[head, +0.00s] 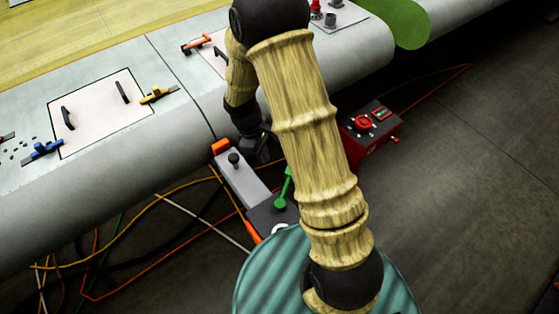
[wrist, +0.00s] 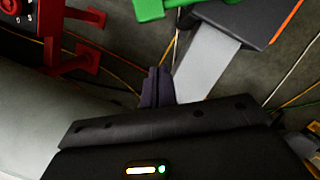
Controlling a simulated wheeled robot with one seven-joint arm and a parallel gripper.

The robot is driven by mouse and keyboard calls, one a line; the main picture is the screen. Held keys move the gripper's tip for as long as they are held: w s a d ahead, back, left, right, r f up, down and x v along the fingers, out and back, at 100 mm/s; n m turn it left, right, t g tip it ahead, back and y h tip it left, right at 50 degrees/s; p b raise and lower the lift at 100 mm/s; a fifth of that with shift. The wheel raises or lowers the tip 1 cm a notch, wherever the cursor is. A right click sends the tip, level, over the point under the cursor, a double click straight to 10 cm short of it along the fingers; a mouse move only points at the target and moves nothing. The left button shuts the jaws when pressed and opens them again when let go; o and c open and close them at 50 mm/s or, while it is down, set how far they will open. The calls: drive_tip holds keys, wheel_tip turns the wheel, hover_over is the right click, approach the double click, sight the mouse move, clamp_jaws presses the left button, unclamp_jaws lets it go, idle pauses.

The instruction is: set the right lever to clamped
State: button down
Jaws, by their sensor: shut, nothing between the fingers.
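A low fixture below the wing edge carries a grey plate (head: 243,182) with a black knob and, to its right, a green lever (head: 282,196) standing upright. I cannot tell for certain which part is the right lever. In the wrist view, a green part (wrist: 150,9) is cut off by the top edge, and the grey plate (wrist: 207,62) lies beyond the fingers. My gripper (wrist: 157,88) is shut and empty, apart from the green part. In the head view, my dark gripper (head: 262,150) is partly hidden behind my arm, near the plate's upper end.
The grey wing (head: 110,185) bears a white panel with yellow (head: 158,95) and blue (head: 42,150) clamps. A red box (head: 372,128) with a red knob stands right of my arm; its red parts show in the wrist view (wrist: 20,18). Cables cross the floor.

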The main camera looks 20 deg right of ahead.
sight(286, 187)
drive_tip(key=s+d+f, duration=0.1)
drive_tip(key=d+f+p, duration=0.1)
drive_tip(key=s+d+f+p, duration=0.1)
drive_tip(key=shift+s+d, duration=0.3)
drive_tip(key=shift+d, duration=0.1)
idle(0.5)
